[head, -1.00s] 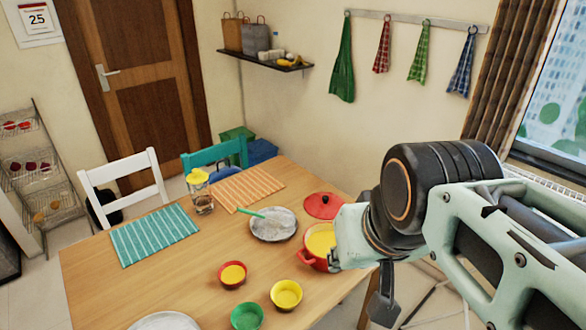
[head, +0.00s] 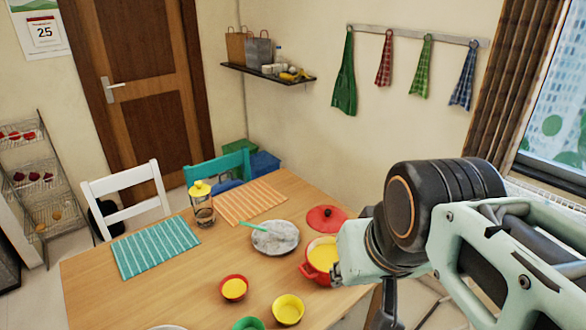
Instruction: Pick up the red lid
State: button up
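The red lid (head: 326,219) lies on the wooden table near its far right edge, with a dark knob on top. It is just behind the red pot (head: 318,262), which holds something yellow. My arm comes in from the right of the head view. My gripper is mostly hidden behind my own wrist link, to the right of the pot and lid. Its fingers do not show clearly, and no contact with the lid shows.
A plate with a green-handled utensil (head: 275,237) lies left of the lid. A jar with a yellow lid (head: 202,205), an orange striped mat (head: 250,203), a teal mat (head: 155,248) and small red (head: 234,288) and yellow bowls (head: 288,309) share the table (head: 200,275).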

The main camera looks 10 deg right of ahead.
aim_at(324, 219)
jog(key=i+l+u, duration=0.35)
jog(key=l, duration=0.25)
jog(key=i+l+u, duration=0.35)
jog(key=l, duration=0.3)
